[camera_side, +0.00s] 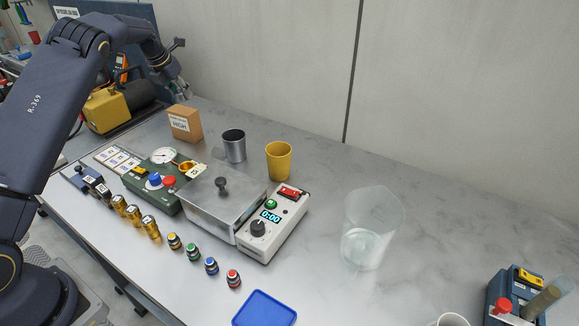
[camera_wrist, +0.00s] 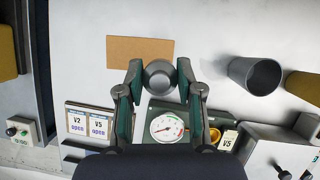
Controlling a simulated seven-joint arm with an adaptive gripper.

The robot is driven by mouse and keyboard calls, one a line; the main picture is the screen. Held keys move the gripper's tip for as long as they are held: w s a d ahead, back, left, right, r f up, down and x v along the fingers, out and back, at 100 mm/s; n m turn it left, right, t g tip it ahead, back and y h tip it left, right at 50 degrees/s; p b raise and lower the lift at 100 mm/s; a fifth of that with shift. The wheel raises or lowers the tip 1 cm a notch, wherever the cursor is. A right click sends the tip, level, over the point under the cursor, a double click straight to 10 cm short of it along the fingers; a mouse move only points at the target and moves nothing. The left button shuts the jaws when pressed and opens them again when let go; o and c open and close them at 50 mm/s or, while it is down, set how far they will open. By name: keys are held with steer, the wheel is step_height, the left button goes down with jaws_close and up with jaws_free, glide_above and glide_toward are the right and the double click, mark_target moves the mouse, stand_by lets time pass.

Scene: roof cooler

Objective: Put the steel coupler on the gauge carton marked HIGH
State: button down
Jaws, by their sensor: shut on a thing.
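The gauge carton marked HIGH (camera_side: 185,124) is a small brown box on the bench near the wall. Its plain top shows in the wrist view (camera_wrist: 139,50). My gripper (camera_side: 181,90) is raised above and slightly left of the carton in the side view. In the wrist view my gripper (camera_wrist: 160,75) is shut on the steel coupler (camera_wrist: 160,74), a round grey metal piece between the fingertips. The coupler overlaps the carton's near edge there, toward its right end. In the side view the coupler is too small to make out clearly.
A green manifold with a white gauge (camera_side: 162,156) stands in front of the carton. A grey cup (camera_side: 234,147) and a yellow cup (camera_side: 279,161) stand to its right. A yellow and black machine (camera_side: 107,109) is to its left. A clear beaker (camera_side: 370,230) stands farther right.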

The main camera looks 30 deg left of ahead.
mark_target(188, 112)
steer(key=shift+w+a+f, duration=0.2)
steer(key=shift+w+f, duration=0.25)
steer(key=shift+f, duration=0.1)
steer(key=shift+w+f, duration=0.2)
steer(key=shift+f, duration=1.55)
steer(key=c, duration=0.7)
jaws_free()
steer(key=shift+f, duration=0.15)
steer(key=shift+c, duration=0.2)
